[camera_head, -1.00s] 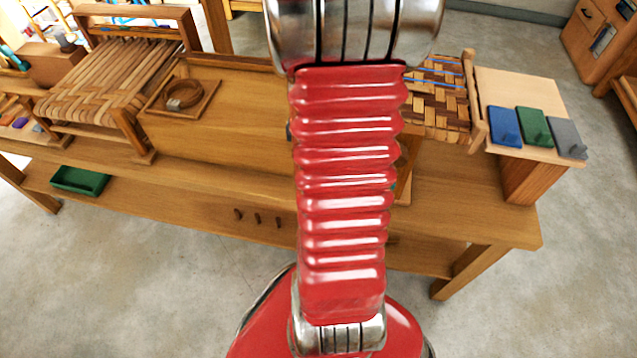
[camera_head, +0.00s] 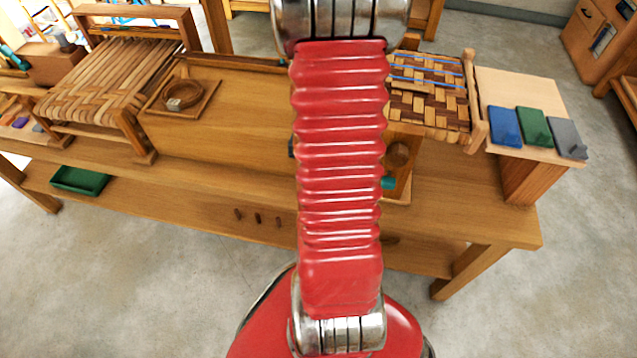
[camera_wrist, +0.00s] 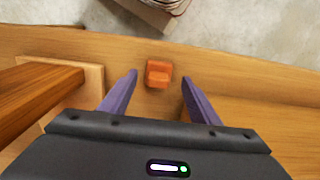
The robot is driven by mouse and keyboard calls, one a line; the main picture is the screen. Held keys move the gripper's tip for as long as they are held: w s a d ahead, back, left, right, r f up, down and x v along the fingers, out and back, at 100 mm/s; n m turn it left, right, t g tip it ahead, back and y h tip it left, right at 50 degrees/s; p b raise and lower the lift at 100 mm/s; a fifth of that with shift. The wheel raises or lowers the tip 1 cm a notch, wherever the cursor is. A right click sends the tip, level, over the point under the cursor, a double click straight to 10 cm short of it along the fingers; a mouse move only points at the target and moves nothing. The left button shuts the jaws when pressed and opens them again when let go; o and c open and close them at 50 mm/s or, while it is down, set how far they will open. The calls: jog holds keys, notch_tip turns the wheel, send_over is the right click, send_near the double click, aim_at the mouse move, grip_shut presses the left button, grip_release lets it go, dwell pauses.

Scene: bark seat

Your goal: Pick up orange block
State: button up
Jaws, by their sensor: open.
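The orange block (camera_wrist: 158,74) lies on the wooden bench top in the wrist view, near the bench's far edge. It shows a raised or stepped upper part. My gripper (camera_wrist: 158,84) is open, with its two purple fingers spread to the left and right of the block in the picture. The fingers do not visibly touch the block, and their height above the bench is hard to tell. In the head view the block and my gripper are hidden behind my red arm.
The wooden bench (camera_head: 220,125) carries a woven seat (camera_head: 428,90) at the right and a strip-covered frame (camera_head: 110,80) at the left. A small tray with a coil (camera_head: 183,93) sits between. Blue (camera_head: 505,127), green (camera_head: 534,126) and grey (camera_head: 567,138) pieces are at the far right.

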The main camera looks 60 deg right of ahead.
jog(key=shift+f, duration=1.05)
jog(key=shift+c, duration=0.4)
jog(key=c, duration=1.1)
